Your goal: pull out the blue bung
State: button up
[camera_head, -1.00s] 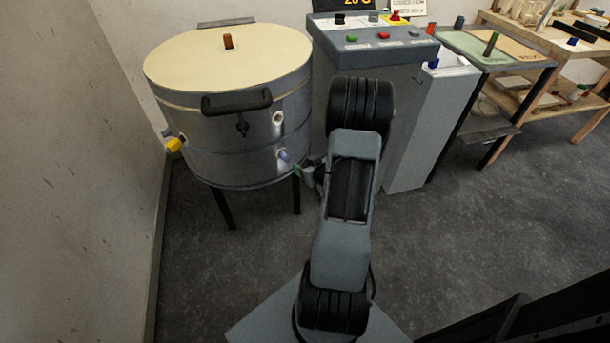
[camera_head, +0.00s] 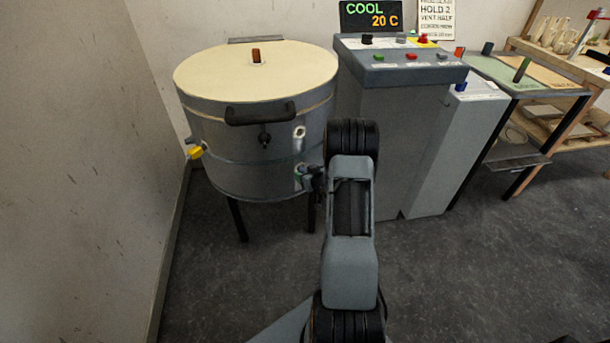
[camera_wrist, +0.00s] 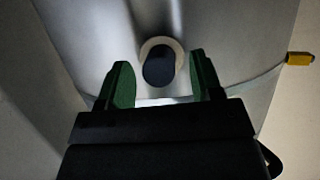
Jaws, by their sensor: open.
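The blue bung (camera_wrist: 159,66) shows in the wrist view as a dark, rounded plug in a pale ring on the side of the metal drum-shaped kiln (camera_wrist: 225,40). My gripper (camera_wrist: 160,82) is open, with one green-padded finger to the left of the bung and one to the right. A gap shows on both sides, and I cannot tell how far the tips reach along it. In the head view my gripper (camera_head: 308,178) is at the lower right side of the kiln (camera_head: 225,130) and largely hides the bung.
The kiln has a cream lid (camera_head: 255,68), a black handle (camera_head: 260,115) and a yellow fitting (camera_head: 195,152) at its left. A control cabinet (camera_head: 385,140) stands close at the right, its display (camera_head: 371,16) reading COOL 20 C. Open floor (camera_head: 230,275) lies in front.

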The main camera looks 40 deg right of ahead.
jog(key=shift+w+f, duration=0.15)
jog(key=shift+w, duration=0.2)
jog(key=shift+c, duration=0.4)
jog(key=c, duration=1)
jog(key=shift+s, duration=0.7)
jog(key=shift+s+a+p, duration=0.15)
jog(key=shift+s+p, duration=0.05)
jog(key=shift+s, duration=2.25)
jog(key=shift+s+a+p, duration=0.15)
jog(key=shift+s, duration=2.25)
